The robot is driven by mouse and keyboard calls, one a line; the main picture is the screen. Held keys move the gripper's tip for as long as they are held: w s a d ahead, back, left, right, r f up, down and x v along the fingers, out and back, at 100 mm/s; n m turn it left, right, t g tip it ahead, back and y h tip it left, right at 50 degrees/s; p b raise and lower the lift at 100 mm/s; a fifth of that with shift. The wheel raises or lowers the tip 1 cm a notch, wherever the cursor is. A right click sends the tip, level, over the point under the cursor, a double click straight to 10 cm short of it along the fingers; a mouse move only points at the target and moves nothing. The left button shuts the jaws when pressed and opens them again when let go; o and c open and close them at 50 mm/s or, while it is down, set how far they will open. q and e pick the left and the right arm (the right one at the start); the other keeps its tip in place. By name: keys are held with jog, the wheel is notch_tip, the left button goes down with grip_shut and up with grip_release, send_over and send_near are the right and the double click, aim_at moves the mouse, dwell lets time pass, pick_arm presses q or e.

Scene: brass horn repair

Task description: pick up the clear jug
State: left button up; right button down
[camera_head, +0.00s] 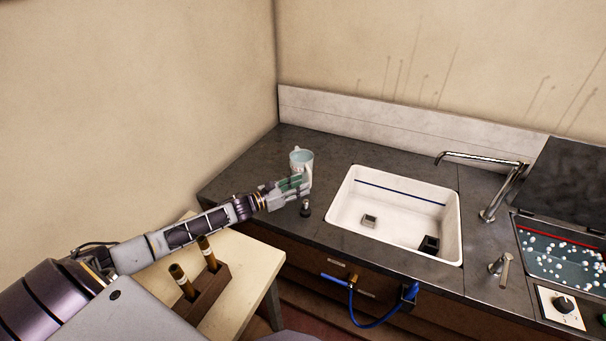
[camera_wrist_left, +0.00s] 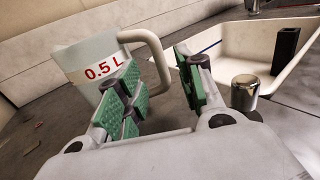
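The clear jug (camera_head: 302,158) stands upright on the dark counter, left of the sink. In the left wrist view the jug (camera_wrist_left: 84,64) bears a red "0.5 L" mark, and its pale handle (camera_wrist_left: 156,52) points right. My left gripper (camera_head: 293,184) is at the near side of the jug. In the left wrist view its green-padded fingers (camera_wrist_left: 160,88) are apart, with the handle showing between and just beyond them. The left finger hides the jug's lower part, and I cannot tell whether any pad touches the handle. My right gripper is out of view.
A white sink (camera_head: 390,215) lies right of the jug. A small metal knob (camera_head: 305,208) stands on the counter close to my left gripper. A tap (camera_head: 490,190) is further right. A wooden rack (camera_head: 205,292) with brown tubes stands on the pale table (camera_head: 250,262) under my left arm.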

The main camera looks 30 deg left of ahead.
aim_at(310, 181)
pick_arm(q)
jog(key=shift+b+x, duration=0.55)
jog(key=shift+x, duration=1.65)
jog(key=shift+d, duration=0.15)
jog(key=shift+s, duration=0.1)
grip_shut()
